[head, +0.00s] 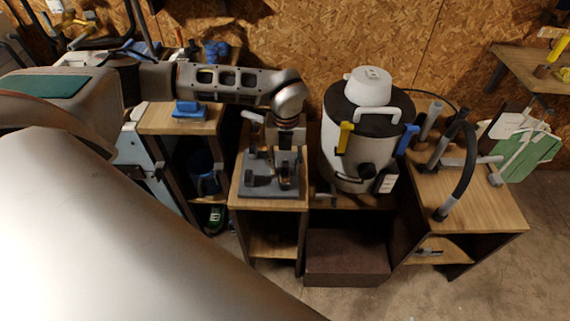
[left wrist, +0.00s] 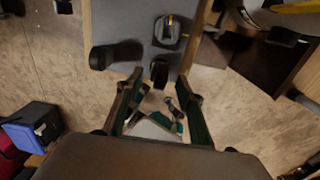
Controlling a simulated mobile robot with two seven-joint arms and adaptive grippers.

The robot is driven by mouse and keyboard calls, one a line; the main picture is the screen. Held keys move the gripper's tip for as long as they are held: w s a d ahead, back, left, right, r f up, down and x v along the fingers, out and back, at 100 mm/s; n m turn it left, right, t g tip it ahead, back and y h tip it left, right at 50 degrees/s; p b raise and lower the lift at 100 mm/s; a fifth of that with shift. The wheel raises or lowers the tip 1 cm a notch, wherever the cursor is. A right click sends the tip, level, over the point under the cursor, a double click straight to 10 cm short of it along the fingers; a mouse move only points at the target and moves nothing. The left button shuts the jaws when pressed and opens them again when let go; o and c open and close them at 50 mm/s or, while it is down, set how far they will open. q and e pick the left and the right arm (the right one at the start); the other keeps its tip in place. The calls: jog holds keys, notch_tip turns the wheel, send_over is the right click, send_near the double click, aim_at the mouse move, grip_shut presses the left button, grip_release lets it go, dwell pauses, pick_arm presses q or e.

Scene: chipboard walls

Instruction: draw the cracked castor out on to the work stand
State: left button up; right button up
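A wooden work stand (head: 243,195) carries a flat grey board (head: 258,187) with small dark upright parts on it. My left gripper (head: 284,178) reaches down over the board and partly hides these parts. In the left wrist view, the gripper's two green-lined fingers (left wrist: 160,106) are apart, with no held object visible between them. The grey board (left wrist: 135,20) lies beyond the fingertips. It bears a dark block with a yellow mark (left wrist: 168,31), a dark rounded piece (left wrist: 115,54) and a small dark piece (left wrist: 159,72) near its edge. I cannot tell which is the cracked castor. My right gripper is out of view.
A white and black vacuum (head: 345,165) stands close right of the work stand. A wooden bench (head: 485,211) with a dark hose (head: 467,165) is farther right. A shelf (head: 165,123) with a blue item (head: 190,109) stands left. Floor is open at front right.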

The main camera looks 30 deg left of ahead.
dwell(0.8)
pick_arm(q)
grip_shut()
